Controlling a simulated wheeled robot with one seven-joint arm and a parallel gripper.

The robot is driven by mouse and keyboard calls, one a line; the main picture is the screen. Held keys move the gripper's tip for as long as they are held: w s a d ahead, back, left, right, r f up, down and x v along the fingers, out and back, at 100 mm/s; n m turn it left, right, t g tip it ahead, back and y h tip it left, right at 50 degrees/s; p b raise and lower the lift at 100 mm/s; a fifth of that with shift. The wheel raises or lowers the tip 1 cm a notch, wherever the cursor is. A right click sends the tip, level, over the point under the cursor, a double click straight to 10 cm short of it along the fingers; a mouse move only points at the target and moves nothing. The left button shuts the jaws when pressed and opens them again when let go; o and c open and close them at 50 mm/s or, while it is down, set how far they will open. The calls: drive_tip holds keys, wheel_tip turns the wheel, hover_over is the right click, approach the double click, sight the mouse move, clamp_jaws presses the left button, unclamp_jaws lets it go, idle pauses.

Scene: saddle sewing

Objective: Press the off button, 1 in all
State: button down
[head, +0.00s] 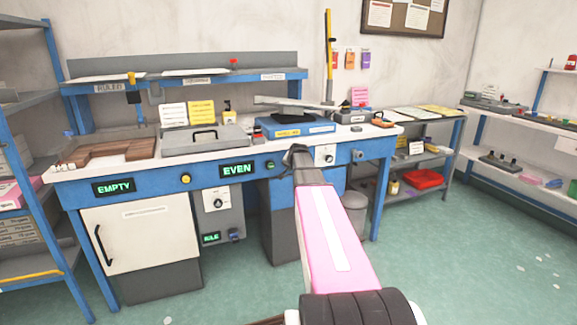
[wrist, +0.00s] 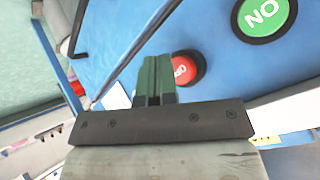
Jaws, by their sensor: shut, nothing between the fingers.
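In the wrist view a red round button (wrist: 186,70) sits on the blue panel (wrist: 215,45). Its white lettering is partly hidden and not fully legible. My gripper (wrist: 155,62) is shut and empty, its green-grey fingers close beside the red button and overlapping its edge in the picture. I cannot tell whether they touch it. A larger green button (wrist: 264,16) with white letters, appearing upside down as "NO", is to the upper right. In the head view my gripper (head: 294,150) is at the bench front, and my arm hides the red button.
The blue workbench (head: 75,194) carries a grey lidded case (head: 205,142) and a blue machine (head: 290,127). Its front has "EMPTY" (head: 114,187) and "EVEN" (head: 237,169) displays and a yellow button (head: 186,179). A grey bin (head: 355,208) stands below.

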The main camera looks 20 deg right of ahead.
drive_tip(key=s, duration=0.4)
drive_tip(key=shift+s+d, duration=0.1)
drive_tip(key=shift+s, duration=0.3)
idle(0.5)
drive_tip(key=s+a+f+n+g, duration=0.2)
drive_tip(key=s+a+f, duration=0.4)
drive_tip(key=s, duration=0.4)
drive_tip(key=s+a+f+n+g, duration=0.3)
drive_tip(key=s+a+f, duration=0.3)
drive_tip(key=s+a, duration=0.3)
drive_tip(key=s+a+f+n+g, duration=0.3)
drive_tip(key=s+a+f, duration=0.3)
drive_tip(key=s, duration=0.6)
drive_tip(key=shift+s+a+g+y, duration=0.3)
drive_tip(key=shift+s+a+g, duration=0.1)
drive_tip(key=shift+a, duration=0.6)
